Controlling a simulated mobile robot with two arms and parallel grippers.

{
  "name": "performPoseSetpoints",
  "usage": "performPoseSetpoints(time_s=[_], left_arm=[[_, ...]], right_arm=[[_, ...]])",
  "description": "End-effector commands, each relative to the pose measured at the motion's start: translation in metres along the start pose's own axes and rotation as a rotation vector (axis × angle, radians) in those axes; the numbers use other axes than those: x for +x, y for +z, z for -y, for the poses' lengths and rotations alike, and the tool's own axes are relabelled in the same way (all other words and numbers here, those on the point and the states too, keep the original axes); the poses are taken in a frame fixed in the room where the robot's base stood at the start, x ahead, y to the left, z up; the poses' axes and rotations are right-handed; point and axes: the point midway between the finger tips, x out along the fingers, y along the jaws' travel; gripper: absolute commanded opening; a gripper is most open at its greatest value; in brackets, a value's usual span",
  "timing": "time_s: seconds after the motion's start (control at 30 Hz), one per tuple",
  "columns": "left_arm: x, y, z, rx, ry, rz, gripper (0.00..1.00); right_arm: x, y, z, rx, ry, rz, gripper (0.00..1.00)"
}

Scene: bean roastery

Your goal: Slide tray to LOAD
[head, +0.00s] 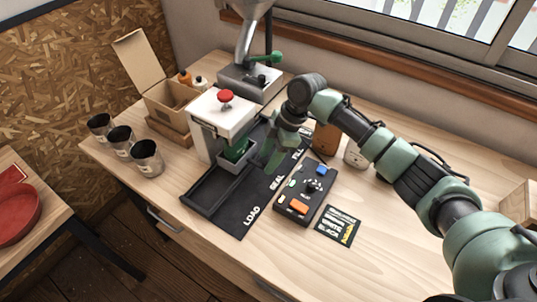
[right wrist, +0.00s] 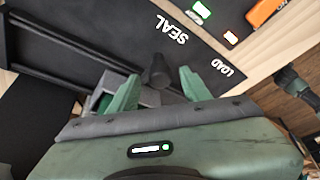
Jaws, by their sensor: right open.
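The grey tray (head: 233,166) sits under the white sealing press, by the SEAL marking on the black track (head: 225,205). Something green lies inside it. My right gripper (head: 270,155) is low beside the tray, on its right. In the right wrist view my right gripper (right wrist: 158,88) is open, with a dark knob (right wrist: 156,72) between its fingers. The fingers look apart from the knob. The grey tray (right wrist: 150,98) is partly hidden behind the fingers there. The LOAD marking (head: 252,216) is at the track's near end. My left gripper is not in view.
The white press (head: 222,118) with a red button stands over the track. Several metal cups (head: 147,158) and an open cardboard box (head: 168,100) are on the left. A black control panel (head: 307,190) and a small card (head: 338,226) lie on the right. The track's LOAD end is clear.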

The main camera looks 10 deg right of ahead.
Motion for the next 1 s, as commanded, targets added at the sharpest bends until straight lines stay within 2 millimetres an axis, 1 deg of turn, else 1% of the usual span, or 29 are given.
performPoseSetpoints(time_s=[0.03,0.1,0.27,0.3,0.37,0.4,0.43,0.57,1.0], left_arm=[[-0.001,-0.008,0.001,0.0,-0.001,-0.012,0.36],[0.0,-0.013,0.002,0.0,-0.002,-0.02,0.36],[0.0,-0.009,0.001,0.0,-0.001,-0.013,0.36],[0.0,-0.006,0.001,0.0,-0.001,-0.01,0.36],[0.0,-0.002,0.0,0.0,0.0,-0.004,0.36],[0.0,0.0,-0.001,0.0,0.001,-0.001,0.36],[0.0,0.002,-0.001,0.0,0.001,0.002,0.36],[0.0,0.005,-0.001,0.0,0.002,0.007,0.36],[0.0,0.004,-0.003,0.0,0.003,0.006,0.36]], right_arm=[[0.001,0.0,0.0,0.0,0.0,0.0,0.48],[0.002,0.0,0.0,0.0,0.0,0.0,0.48],[0.002,0.0,0.0,0.0,0.0,0.0,0.48],[0.002,0.0,0.0,0.0,0.0,0.0,0.37],[0.002,0.0,0.0,0.0,0.0,0.0,0.2],[0.002,0.0,0.0,0.001,0.0,0.0,0.09],[0.002,0.0,0.0,0.001,0.0,0.0,0.0],[0.002,0.0,0.0,0.001,0.0,0.0,0.0],[0.002,0.001,0.0,0.001,0.0,0.001,0.0]])
